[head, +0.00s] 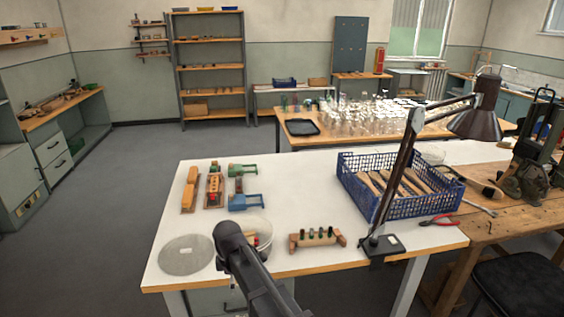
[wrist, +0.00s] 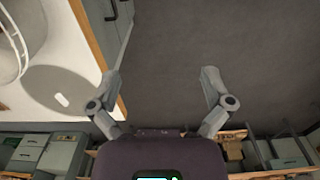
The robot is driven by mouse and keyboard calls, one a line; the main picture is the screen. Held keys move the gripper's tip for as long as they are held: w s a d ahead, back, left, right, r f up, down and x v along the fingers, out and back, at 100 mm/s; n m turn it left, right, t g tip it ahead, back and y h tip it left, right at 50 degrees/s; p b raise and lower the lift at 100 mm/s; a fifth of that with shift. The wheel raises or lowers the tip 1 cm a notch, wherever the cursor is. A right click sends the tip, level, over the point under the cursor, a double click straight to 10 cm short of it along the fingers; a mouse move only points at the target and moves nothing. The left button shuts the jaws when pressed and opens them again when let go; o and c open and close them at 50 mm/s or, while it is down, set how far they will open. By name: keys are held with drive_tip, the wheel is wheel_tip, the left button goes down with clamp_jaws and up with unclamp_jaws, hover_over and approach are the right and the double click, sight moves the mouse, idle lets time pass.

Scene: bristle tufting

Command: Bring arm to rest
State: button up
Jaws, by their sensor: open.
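My gripper (wrist: 161,80) is open in the wrist view, its two grey fingers spread wide with nothing between them. Grey floor shows between and beyond the fingers. The left finger is near the table's wooden edge in the picture. In the head view my dark arm (head: 250,275) reaches up over the front edge of the white table (head: 310,178); the gripper's fingers cannot be made out there.
A flat grey disc (head: 186,254) and a round clear dish (head: 256,227) lie beside my arm. Wooden and coloured toys (head: 214,187) stand behind.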

drive_tip(key=s+d+m, duration=0.3)
drive_tip(key=d+m, duration=0.7)
drive_tip(key=d, duration=0.8)
drive_tip(key=s+d+m, duration=0.2)
drive_tip(key=d+m, duration=0.8)
drive_tip(key=d, duration=0.8)
drive_tip(key=shift+s+m, duration=0.3)
drive_tip(key=shift+s, duration=0.1)
